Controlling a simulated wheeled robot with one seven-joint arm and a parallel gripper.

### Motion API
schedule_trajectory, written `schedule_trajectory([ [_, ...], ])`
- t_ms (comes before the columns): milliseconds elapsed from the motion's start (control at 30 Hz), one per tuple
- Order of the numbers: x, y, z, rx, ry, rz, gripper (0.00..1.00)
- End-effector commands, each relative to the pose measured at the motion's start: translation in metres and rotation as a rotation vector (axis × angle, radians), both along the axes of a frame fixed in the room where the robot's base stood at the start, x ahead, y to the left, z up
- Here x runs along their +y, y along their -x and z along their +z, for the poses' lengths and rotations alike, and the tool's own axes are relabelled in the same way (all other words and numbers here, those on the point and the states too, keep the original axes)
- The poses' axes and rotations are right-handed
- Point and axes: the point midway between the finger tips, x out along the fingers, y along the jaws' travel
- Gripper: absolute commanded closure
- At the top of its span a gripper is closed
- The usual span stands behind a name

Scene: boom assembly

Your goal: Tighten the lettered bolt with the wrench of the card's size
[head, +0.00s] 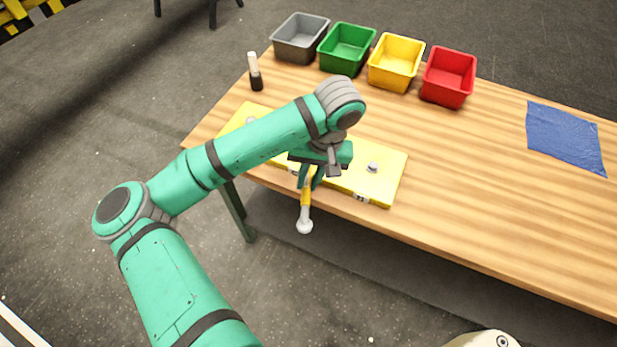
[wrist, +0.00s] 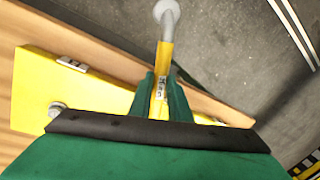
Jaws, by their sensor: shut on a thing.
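A yellow plate (head: 385,178) lies on the wooden table along its front edge. One bolt (head: 372,167) shows on its right part and another (head: 251,120) near its left end; the middle is hidden by my arm. My gripper (head: 309,180) is shut on a wrench (head: 305,205) with a yellow handle and a grey round end. That end hangs out past the table's front edge. A label on the handle (wrist: 163,60) is too small to read. The wrench's other end is hidden.
Grey (head: 299,40), green (head: 346,50), yellow (head: 396,64) and red (head: 448,78) bins stand along the back of the table. A dark-based marker-like object (head: 255,72) stands at the left. A blue cloth (head: 565,137) lies at right. The middle right is clear.

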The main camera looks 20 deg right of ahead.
Motion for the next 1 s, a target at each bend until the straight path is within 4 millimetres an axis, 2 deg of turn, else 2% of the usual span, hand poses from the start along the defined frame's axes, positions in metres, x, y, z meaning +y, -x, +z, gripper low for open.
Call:
schedule_trajectory([
  [1000,0.0086,-0.0043,0.0012,0.000,0.000,-0.064,1.00],
])
